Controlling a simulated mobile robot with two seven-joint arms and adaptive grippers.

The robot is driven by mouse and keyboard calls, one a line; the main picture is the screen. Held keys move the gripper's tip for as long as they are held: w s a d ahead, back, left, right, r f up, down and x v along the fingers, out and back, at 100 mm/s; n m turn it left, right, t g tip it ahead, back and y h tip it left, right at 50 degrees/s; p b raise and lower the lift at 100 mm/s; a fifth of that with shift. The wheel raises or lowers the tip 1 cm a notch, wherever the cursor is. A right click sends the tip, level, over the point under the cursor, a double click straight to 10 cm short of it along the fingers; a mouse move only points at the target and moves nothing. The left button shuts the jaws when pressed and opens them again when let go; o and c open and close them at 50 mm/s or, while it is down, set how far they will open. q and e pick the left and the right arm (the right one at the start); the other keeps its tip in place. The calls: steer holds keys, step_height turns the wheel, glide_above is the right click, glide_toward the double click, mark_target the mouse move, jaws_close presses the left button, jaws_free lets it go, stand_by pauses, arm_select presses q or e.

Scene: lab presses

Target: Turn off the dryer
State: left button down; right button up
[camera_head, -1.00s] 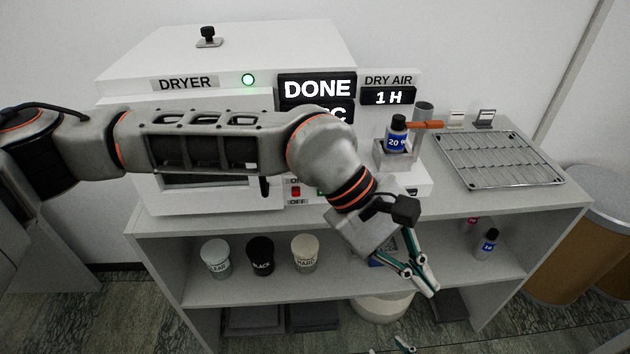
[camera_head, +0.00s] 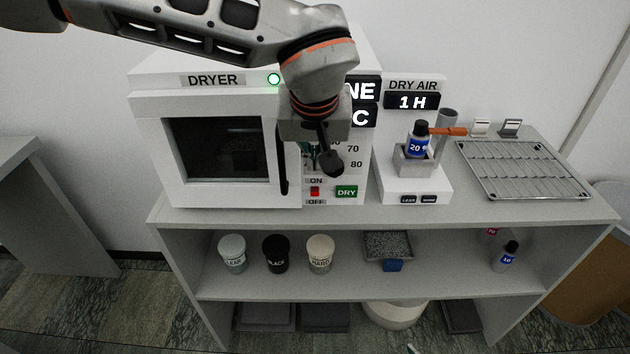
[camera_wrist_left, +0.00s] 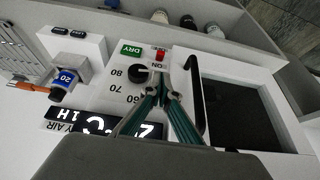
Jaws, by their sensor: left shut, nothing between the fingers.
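The white dryer (camera_head: 150,150) stands on the bench with its door shut and green lamp (camera_head: 274,79) lit. Its display (camera_head: 362,103) is partly hidden by my left arm; "NE" and "C" show. The small red switch (camera_head: 314,191) sits between the ON and OFF labels on the panel; it also shows in the wrist view (camera_wrist_left: 160,54). My left gripper (camera_head: 310,166) is shut and empty in front of the panel, above the switch and right of the door handle. In the wrist view its fingertips (camera_wrist_left: 163,64) point toward the switch. Contact cannot be told.
A black dial (camera_wrist_left: 138,73) and the green DRY label (camera_head: 346,191) are close by. The dark door handle (camera_head: 282,160) sticks out beside the panel. The dry-air unit (camera_head: 412,188) with a bottle and a wire rack (camera_head: 525,169) stand to the right. Jars stand on the shelf below.

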mark_target(315, 196)
arm_select(q)
steer(key=shift+f, duration=0.1)
steer(key=x, duration=1)
arm_select(e)
steer(key=shift+f, duration=0.25)
arm_select(q)
steer(key=shift+s+f, duration=0.45)
steer(key=shift+s, duration=0.1)
arm_select(e)
steer(key=shift+s+r, duration=0.2)
steer(key=shift+s, duration=0.05)
stand_by(0.4)
arm_select(q)
steer(key=shift+s+f, duration=0.35)
steer(key=shift+f, duration=0.1)
arm_select(e)
steer(key=shift+s, duration=0.15)
arm_select(q)
steer(key=shift+s+f, duration=0.2)
steer(key=shift+f, duration=0.2)
arm_select(e)
steer(key=shift+s+f, duration=0.1)
steer(key=shift+s, duration=0.05)
arm_select(q)
steer(key=shift+r, duration=0.15)
